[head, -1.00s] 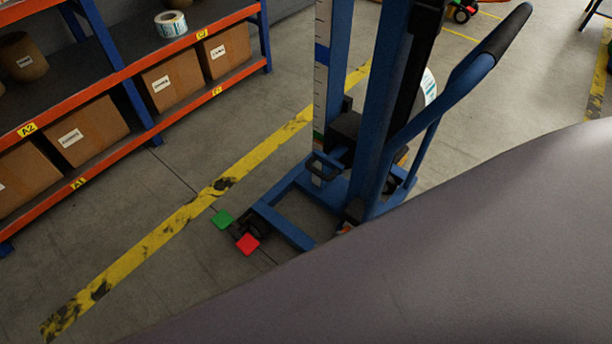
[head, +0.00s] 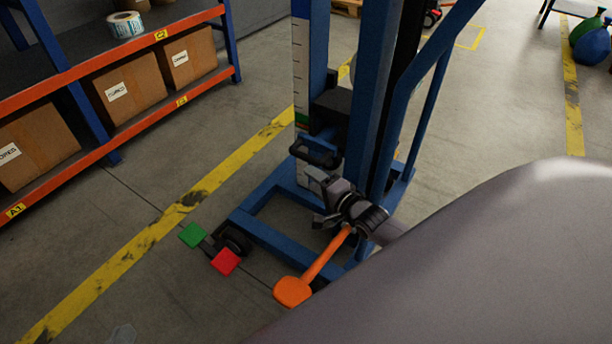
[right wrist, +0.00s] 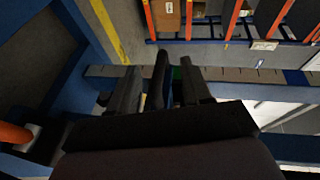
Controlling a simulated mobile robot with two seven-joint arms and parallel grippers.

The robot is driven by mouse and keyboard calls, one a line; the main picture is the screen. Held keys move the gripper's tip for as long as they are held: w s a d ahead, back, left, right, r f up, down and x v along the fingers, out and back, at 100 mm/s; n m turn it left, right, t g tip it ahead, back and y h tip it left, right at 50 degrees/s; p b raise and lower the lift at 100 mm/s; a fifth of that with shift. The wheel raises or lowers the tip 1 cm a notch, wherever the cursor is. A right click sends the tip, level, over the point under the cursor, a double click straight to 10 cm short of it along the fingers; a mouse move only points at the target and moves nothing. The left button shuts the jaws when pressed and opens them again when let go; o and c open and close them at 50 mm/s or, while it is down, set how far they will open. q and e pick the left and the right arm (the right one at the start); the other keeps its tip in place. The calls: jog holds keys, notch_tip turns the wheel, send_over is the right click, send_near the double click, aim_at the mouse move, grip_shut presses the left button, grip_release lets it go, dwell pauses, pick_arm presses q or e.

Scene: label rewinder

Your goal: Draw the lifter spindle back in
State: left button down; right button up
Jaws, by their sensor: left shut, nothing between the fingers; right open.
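The blue lifter (head: 374,95) stands upright on the floor, with a dark carriage block (head: 331,108) on its mast. A black loop handle (head: 313,154) sticks out below the block; a dark bar, likely this handle, shows between the fingers in the right wrist view (right wrist: 159,78). My right gripper (head: 328,203) is open just below and right of the handle in the head view; I cannot tell if it touches. I cannot clearly make out the spindle. My left gripper (head: 122,334) barely shows at the bottom edge, shut and empty.
An orange paddle-ended lever (head: 294,290) and green (head: 192,235) and red (head: 225,261) pedals sit low by the lifter's base. An orange shelf rack (head: 140,130) with cartons stands at left. My grey body covers the lower right. Floor beside the yellow line is clear.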

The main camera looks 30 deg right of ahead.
aim_at(310, 162)
jog(key=w+d+m+b, duration=0.1)
jog(key=w+d+f+m+b, duration=0.1)
jog(key=d, duration=0.1)
jog(key=w+d+f+m+t+h+b, duration=0.1)
jog(key=w+m+b, duration=0.1)
jog(key=shift+d+f, duration=0.1)
jog(key=shift+d, duration=0.25)
jog(key=w+b, duration=0.2)
jog(key=w, duration=0.1)
jog(key=w+b, duration=0.1)
jog(key=w, duration=0.1)
jog(key=shift+w+f, duration=0.2)
jog(key=shift+f, duration=0.1)
jog(key=shift+w+a+b, duration=0.1)
jog(key=shift+w+b, duration=0.35)
jog(key=shift+w, duration=0.3)
pick_arm(q)
jog(key=shift+s+a+f+m+t, duration=0.25)
jog(key=shift+f+m+t, duration=0.15)
jog(key=shift+f+t, duration=0.15)
jog(key=shift+s+a+f+m+t, duration=0.25)
jog(key=shift+f+m+t, duration=0.15)
jog(key=shift+f+t, duration=0.15)
pick_arm(e)
jog(key=shift+r, duration=0.1)
grip_shut()
pick_arm(q)
jog(key=shift+r, duration=0.1)
